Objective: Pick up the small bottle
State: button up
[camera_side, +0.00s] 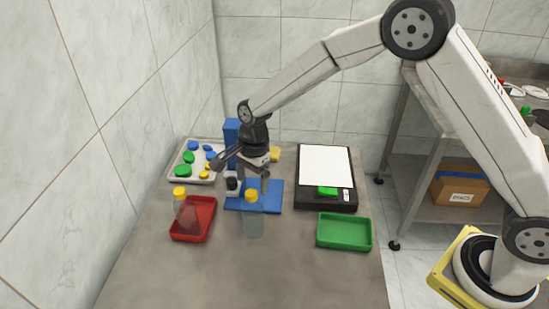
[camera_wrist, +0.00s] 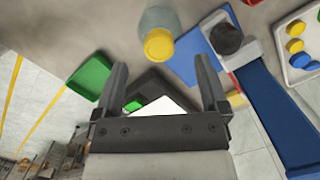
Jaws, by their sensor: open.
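A clear bottle with a yellow cap (camera_side: 253,225) stands upright on the table in front of the blue base plate. It also shows in the wrist view, its yellow cap (camera_wrist: 158,45) toward the camera, just beyond the fingertips. A second yellow-capped bottle (camera_side: 181,204) is at the red tray on the left; I cannot tell which bottle is smaller. My gripper (camera_side: 253,187) points down above the blue plate, behind the nearer bottle in the side view. In the wrist view its two fingers (camera_wrist: 161,70) are spread with nothing between them.
A red tray (camera_side: 207,229) is at left and a green tray (camera_side: 344,245) at right. A black scale (camera_side: 326,202) has a green object on it. A blue column (camera_side: 231,130) and a tray of coloured caps (camera_side: 176,180) stand behind. The front of the table is clear.

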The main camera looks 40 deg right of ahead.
aim_at(251, 203)
jog(key=shift+a+f, duration=0.15)
jog(key=shift+f, duration=1.1)
jog(key=shift+f, duration=0.1)
jog(key=shift+s+a+f, duration=0.1)
jog(key=shift+a+f, duration=0.05)
jog(key=shift+f, duration=1.1)
jog(key=shift+s+a+f, duration=0.1)
jog(key=shift+a+f, duration=0.05)
jog(key=shift+f, duration=1.1)
jog(key=shift+w, duration=0.1)
grip_shut()
